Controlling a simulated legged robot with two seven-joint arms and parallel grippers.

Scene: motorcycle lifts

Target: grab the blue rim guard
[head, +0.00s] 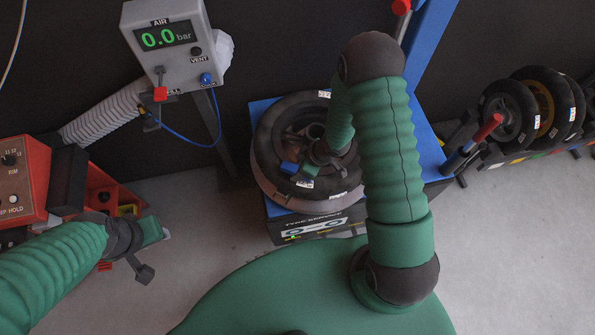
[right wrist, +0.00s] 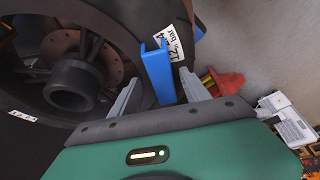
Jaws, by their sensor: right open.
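The blue rim guard (right wrist: 160,72) is a small upright clip at the edge of the wheel in the right wrist view. It also shows in the head view (head: 290,167), on the wheel's lower left side. My right gripper (right wrist: 160,88) is open, with one finger on each side of the guard. I cannot tell whether either finger touches it.
The wheel with black tyre (head: 268,145) lies flat on a blue-topped stand. An air gauge box (head: 168,45) reading 0.0 bar stands behind left. A red control box (head: 22,180) is at left. Several wheels (head: 510,115) stand in a rack at right, near a blue post (head: 425,45).

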